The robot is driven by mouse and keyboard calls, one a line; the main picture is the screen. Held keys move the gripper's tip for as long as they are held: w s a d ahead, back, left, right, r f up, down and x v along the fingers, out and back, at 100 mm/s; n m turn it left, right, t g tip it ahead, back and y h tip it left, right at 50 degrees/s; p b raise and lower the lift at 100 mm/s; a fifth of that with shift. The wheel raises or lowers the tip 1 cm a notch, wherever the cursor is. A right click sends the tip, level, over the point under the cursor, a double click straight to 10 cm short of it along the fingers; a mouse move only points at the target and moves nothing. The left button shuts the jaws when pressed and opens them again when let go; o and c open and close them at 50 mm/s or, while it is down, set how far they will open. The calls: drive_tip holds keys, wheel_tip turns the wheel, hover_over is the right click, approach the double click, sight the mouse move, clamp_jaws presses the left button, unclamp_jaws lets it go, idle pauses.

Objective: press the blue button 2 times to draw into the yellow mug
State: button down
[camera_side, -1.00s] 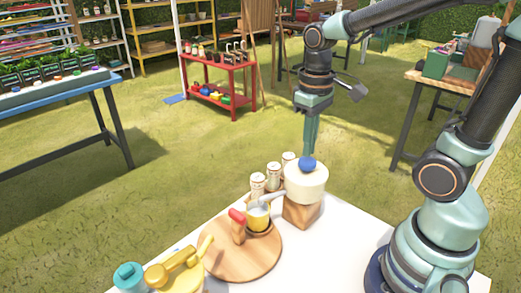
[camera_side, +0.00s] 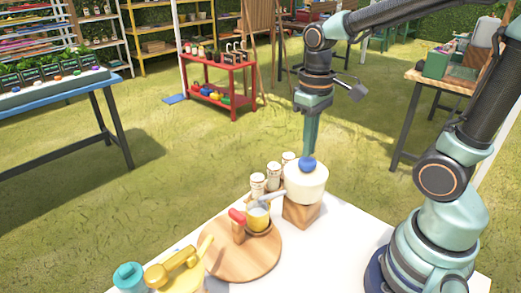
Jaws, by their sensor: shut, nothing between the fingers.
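The blue button (camera_side: 308,163) is a round knob on top of a cream, drum-shaped dispenser (camera_side: 304,184) on a wooden block. A grey spout reaches left from the dispenser over the yellow mug (camera_side: 257,218). The mug stands upright on a round wooden board (camera_side: 242,256); what is inside it cannot be made out. My gripper (camera_side: 309,152) is shut and empty, pointing straight down. Its tips are right at the top of the blue button in the picture; whether they touch it I cannot tell.
A red-topped wooden handle (camera_side: 238,224) stands left of the mug. Several white jars (camera_side: 258,183) stand behind it. A yellow item (camera_side: 178,270) and a teal container (camera_side: 130,277) are at the front left. The white table (camera_side: 335,252) is clear at the front right.

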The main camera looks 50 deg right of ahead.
idle(0.5)
wheel_tip(320, 180, up, 6)
idle(0.6)
drive_tip(key=shift+a+f+t, duration=0.1)
drive_tip(key=shift+a+t, duration=0.2)
drive_tip(key=shift+t, duration=0.65)
drive_tip(key=shift+a+f+t, duration=0.1)
drive_tip(key=shift+a+t, duration=0.2)
drive_tip(key=shift+t, duration=0.6)
drive_tip(key=shift+a+f+t, duration=0.1)
drive_tip(key=shift+a+t, duration=0.2)
drive_tip(key=shift+t, duration=0.65)
